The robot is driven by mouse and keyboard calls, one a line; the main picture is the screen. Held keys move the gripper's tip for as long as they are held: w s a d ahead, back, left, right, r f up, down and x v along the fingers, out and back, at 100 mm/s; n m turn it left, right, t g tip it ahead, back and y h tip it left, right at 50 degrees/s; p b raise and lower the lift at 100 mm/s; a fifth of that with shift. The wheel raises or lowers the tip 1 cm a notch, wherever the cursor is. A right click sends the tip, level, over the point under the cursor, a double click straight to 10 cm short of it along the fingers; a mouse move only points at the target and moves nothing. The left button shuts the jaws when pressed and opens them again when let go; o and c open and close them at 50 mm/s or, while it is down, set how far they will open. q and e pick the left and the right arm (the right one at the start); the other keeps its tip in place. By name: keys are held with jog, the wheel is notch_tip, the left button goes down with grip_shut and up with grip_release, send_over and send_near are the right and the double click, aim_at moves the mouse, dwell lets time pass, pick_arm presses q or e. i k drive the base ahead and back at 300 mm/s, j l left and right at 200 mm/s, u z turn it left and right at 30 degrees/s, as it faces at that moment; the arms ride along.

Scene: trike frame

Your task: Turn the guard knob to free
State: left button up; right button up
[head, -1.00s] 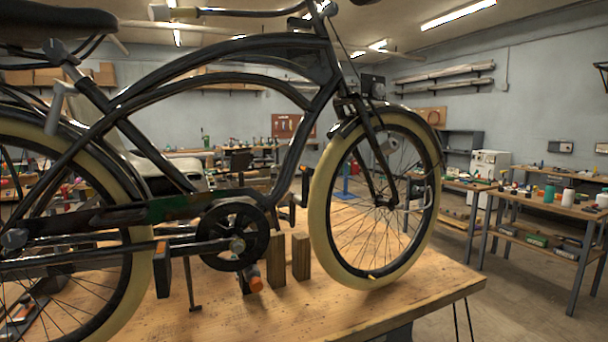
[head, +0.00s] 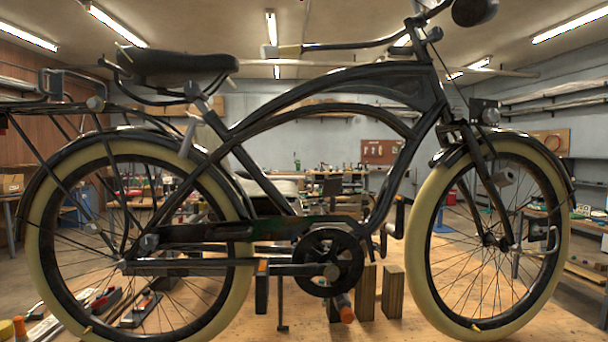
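A dark trike frame (head: 330,95) with cream-tyred wheels stands side-on across the workbench in the head view. A long dark guard-like bar (head: 200,232) with a green stretch runs from the rear hub area towards the black crank wheel (head: 350,262). A small grey knob-like part (head: 149,242) sits at the bar's rear end. Other grey knob-like parts show at the rear rack (head: 96,103) and the crank centre (head: 332,272). I cannot tell which is the guard knob or how it is turned. Neither gripper is in view.
The wooden workbench (head: 300,322) lies under the wheels. Wooden blocks (head: 392,291) and an orange-ended tool (head: 346,313) are below the crank. Several tools (head: 105,302) lie at the left behind the rear wheel. Side benches stand farther back.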

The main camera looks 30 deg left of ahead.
aim_at(149, 242)
jog(key=u, duration=1.85)
